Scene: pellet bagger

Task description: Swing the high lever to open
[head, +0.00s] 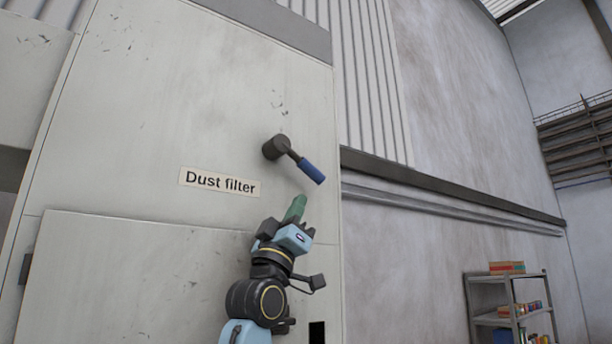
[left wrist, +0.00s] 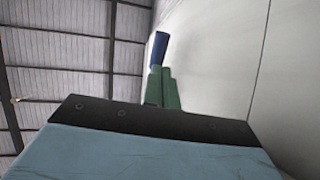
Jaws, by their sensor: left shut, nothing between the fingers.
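The high lever (head: 297,159) is on the pale cabinet front, above and right of the "Dust filter" label (head: 219,182). It has a dark round hub, a short dark arm and a blue grip (head: 312,171) that slants down to the right. My left gripper (head: 296,206) has green fingers and points up, a little below the blue grip. It is shut and empty, apart from the lever in the head view. In the left wrist view the blue grip (left wrist: 158,50) shows just beyond the green fingertips (left wrist: 161,76). My right gripper is not in view.
The cabinet front (head: 180,90) is a flat wall close behind my left gripper, with a raised lower panel (head: 120,275). A grey shelf unit (head: 510,315) with boxes stands far off at lower right. The space right of the cabinet is open.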

